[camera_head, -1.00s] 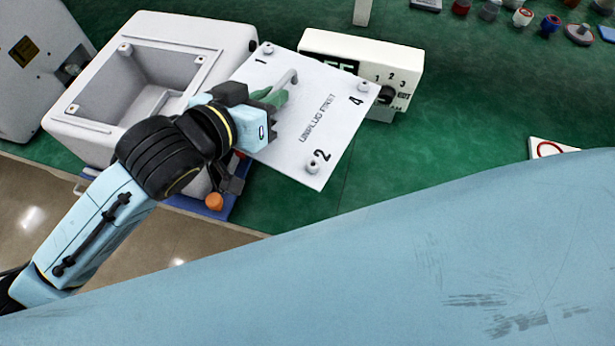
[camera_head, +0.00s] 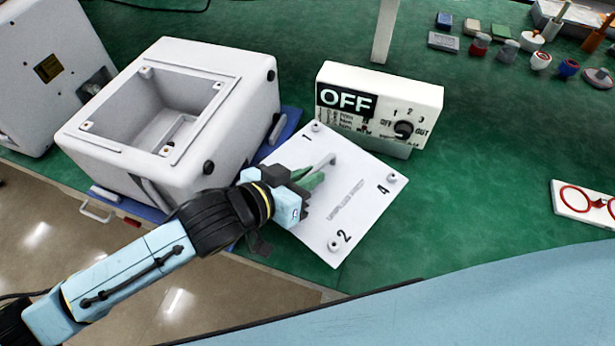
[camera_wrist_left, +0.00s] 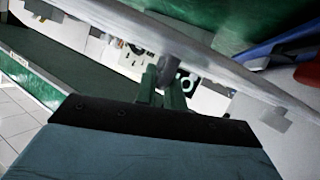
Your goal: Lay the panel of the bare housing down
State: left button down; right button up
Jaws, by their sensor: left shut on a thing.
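The panel (camera_head: 350,212) is a white square plate with corner knobs, numbers and a raised handle. My left gripper (camera_head: 312,180) is shut on the panel's handle, and the panel lies low over the green bench top, right of the bare housing. I cannot tell for sure whether it touches the bench. In the left wrist view the panel (camera_wrist_left: 225,70) is a tilted edge-on plate, with the green fingers (camera_wrist_left: 165,88) at its handle. The bare housing (camera_head: 175,115) is a white box with an open top, standing on a blue mat. My right gripper is not in view.
A control box (camera_head: 380,105) reading OFF stands just behind the panel. A white sign with red rings (camera_head: 585,203) lies at the right. Another white housing (camera_head: 50,70) stands far left. Several small jars and blocks line the back right. Green bench right of the panel is clear.

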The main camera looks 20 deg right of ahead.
pick_arm(q)
jog(key=shift+f, duration=0.6)
jog(key=c, duration=1.5)
grip_release()
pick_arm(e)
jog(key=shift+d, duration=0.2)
pick_arm(q)
jog(key=shift+r, duration=0.25)
jog(key=p+v, duration=0.1)
jog(key=v, duration=1.1)
jog(key=shift+r+p, duration=0.3)
jog(key=shift+p, duration=0.1)
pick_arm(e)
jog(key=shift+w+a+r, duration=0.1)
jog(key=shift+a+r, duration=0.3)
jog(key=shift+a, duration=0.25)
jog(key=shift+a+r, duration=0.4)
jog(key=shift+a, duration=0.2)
